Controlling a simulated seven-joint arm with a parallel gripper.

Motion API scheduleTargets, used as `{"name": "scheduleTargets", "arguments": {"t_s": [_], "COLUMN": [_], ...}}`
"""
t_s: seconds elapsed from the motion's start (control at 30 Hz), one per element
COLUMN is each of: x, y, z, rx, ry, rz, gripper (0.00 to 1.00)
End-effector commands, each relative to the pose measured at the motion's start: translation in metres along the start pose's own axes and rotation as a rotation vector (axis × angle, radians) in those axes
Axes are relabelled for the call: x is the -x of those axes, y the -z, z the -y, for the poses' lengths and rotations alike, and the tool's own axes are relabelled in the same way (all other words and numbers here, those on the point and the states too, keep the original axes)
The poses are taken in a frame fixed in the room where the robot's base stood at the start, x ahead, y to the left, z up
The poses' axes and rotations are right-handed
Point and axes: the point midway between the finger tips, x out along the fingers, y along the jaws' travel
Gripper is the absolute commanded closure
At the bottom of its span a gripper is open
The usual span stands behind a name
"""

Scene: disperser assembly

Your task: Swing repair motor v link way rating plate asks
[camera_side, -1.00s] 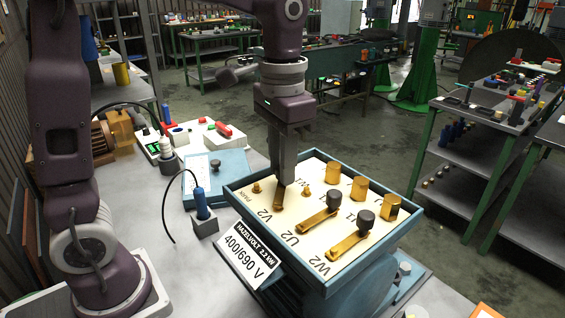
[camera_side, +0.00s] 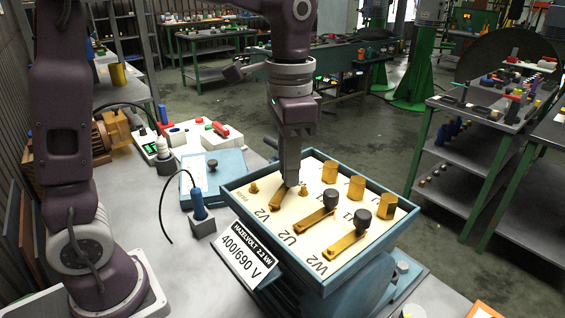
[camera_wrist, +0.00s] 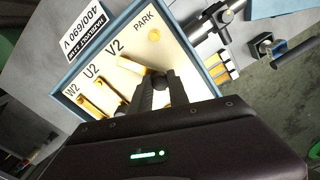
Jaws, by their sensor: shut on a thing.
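The open terminal box (camera_side: 300,285) has a cream panel with a blue rim. The rating plate (camera_side: 250,255) on its front reads HAZELVOLT, 2.2 kW, 400/690 V; it also shows in the wrist view (camera_wrist: 84,33). The brass V link (camera_side: 276,200) runs from beside the V2 label up to my gripper (camera_side: 291,184). My gripper is shut on its dark knob, mostly hidden by the fingers; the wrist view shows the link (camera_wrist: 130,65) too. The link's held end is close beside a small brass stud (camera_side: 303,190); contact is unclear. The PARK stud (camera_side: 254,188) is bare.
The U link (camera_side: 314,222) and W link (camera_side: 346,244) lie roughly parallel, with upright black knobs. Several tall brass posts (camera_side: 357,187) stand along the panel's far side. A blue lid (camera_side: 215,178) and a blue-handled tool in a holder (camera_side: 198,205) are left of the box.

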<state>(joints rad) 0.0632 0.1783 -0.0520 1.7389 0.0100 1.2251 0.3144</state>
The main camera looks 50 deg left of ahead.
Motion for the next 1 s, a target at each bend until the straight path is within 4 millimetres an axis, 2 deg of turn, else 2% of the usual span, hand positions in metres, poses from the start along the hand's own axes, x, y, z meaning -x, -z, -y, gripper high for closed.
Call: {"name": "scheduleTargets", "arguments": {"t_s": [0.5,1.0], "x": [0.001,0.001], "y": [0.017,0.02], "z": [-0.017,-0.024], "rx": [-0.39,-0.525], "ry": [0.0,0.001], "rz": [-0.003,-0.004], "gripper": [1.0,1.0]}}
